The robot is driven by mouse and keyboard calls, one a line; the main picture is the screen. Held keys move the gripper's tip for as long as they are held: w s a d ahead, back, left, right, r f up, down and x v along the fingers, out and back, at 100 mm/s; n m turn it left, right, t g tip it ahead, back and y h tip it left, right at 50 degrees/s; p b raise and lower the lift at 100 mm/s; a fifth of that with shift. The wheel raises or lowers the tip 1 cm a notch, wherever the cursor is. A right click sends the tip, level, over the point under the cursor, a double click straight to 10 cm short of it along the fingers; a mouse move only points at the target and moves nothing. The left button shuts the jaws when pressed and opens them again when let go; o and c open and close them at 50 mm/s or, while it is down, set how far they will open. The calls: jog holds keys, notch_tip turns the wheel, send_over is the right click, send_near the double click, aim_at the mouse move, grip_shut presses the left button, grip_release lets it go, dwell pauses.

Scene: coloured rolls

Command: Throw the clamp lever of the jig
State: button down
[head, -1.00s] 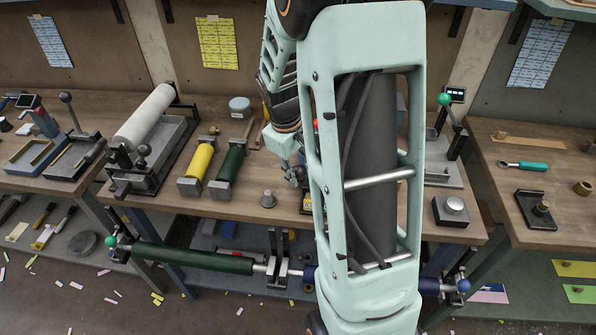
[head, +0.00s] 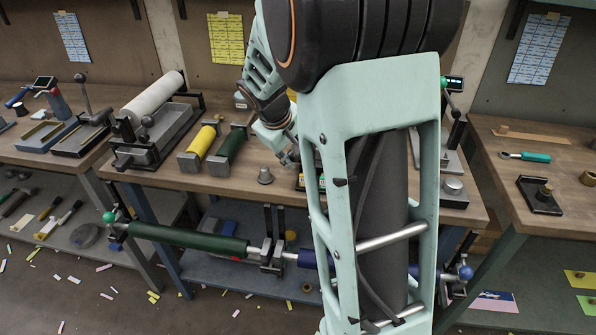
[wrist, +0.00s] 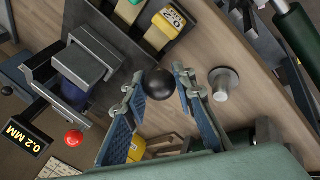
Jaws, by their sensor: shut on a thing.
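In the wrist view, my gripper (wrist: 160,96) has its two blue-padded fingers on either side of a black ball knob (wrist: 158,84), shut on it. The knob looks like the end of a lever, but its shaft is hidden beneath it. A grey metal block jig (wrist: 85,65) with a dark blue part under it lies left of the knob. In the head view, my gripper (head: 289,152) hangs over the middle bench, right of the green roll (head: 231,147). My own arm hides most of the jig there.
A grey metal cylinder (wrist: 222,84) stands close right of my fingers. A red button (wrist: 74,138) and a 0.2 MM display (wrist: 22,134) lie lower left. In the head view, a yellow roll (head: 202,145) and a white roller (head: 152,103) stand further left on the bench (head: 235,183).

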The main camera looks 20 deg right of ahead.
jog(key=shift+s+a+f+t+h+b, duration=0.2)
jog(key=shift+f+t+h+b, duration=0.25)
jog(key=shift+b, duration=2.25)
jog(key=shift+s+a+f+t+h+b, duration=0.2)
jog(key=shift+f+t+b, duration=0.4)
jog(key=shift+b, duration=2.05)
jog(key=shift+f+h+b, duration=0.1)
jog(key=shift+h+b, duration=0.15)
jog(key=shift+b, duration=1)
jog(key=shift+t+b, duration=0.25)
jog(key=shift+b, duration=0.25)
jog(key=shift+s+t+b, duration=0.15)
jog(key=shift+t+b, duration=0.15)
jog(key=shift+b, duration=0.95)
jog(key=shift+h, duration=0.3)
jog(key=c, duration=1.6)
grip_release()
jog(key=shift+r+p, duration=0.3)
jog(key=shift+p, duration=0.2)
